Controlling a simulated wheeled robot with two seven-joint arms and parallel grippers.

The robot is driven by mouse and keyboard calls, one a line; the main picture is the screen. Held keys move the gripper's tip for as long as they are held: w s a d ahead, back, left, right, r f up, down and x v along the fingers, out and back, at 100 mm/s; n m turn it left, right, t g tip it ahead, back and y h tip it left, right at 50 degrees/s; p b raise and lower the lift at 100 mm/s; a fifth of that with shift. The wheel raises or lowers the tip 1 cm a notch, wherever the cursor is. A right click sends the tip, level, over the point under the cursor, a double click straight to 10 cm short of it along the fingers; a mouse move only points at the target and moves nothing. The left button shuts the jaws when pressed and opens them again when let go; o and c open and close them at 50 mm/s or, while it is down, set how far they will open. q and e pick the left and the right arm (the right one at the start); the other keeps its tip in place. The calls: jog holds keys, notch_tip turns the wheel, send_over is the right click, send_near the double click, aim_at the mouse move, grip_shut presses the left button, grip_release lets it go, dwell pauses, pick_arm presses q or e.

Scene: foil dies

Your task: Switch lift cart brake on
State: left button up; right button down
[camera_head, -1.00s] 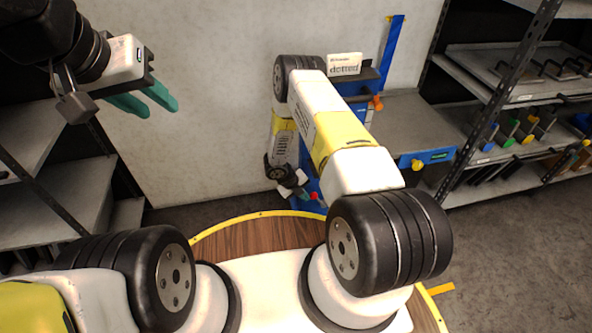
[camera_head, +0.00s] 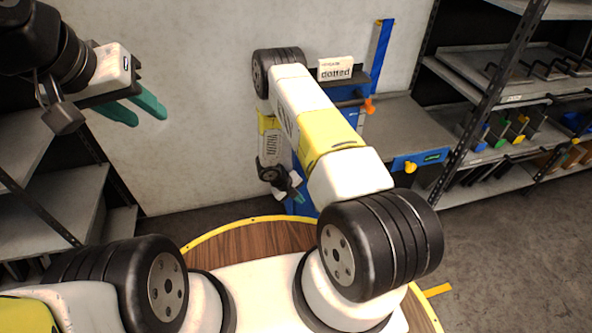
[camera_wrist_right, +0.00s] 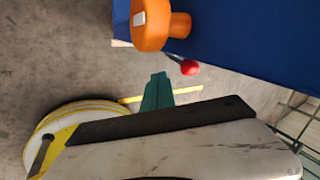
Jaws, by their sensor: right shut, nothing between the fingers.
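The lift cart stands against the back wall, with a blue mast (camera_head: 381,56) and a grey platform (camera_head: 395,125). In the right wrist view a red ball-ended lever (camera_wrist_right: 189,67) sticks out of the cart's blue body (camera_wrist_right: 245,35), beside a large orange knob (camera_wrist_right: 158,25). My right gripper (camera_head: 299,197) is low by the cart's left side. Its teal fingers (camera_wrist_right: 158,86) are shut and empty, with the red ball just beyond and right of their tips; contact cannot be told. My left gripper (camera_head: 148,114) is raised at upper left, open and empty.
A sign reading "dotted" (camera_head: 335,69) stands on the cart. Shelving stands at left (camera_head: 75,185) and right (camera_head: 480,155). Floor (camera_head: 510,240) is clear at lower right.

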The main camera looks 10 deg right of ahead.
notch_tip(320, 180, up, 10)
jog(key=a, duration=0.1)
jog(key=shift+s+a, duration=0.4)
jog(key=shift+s, duration=0.05)
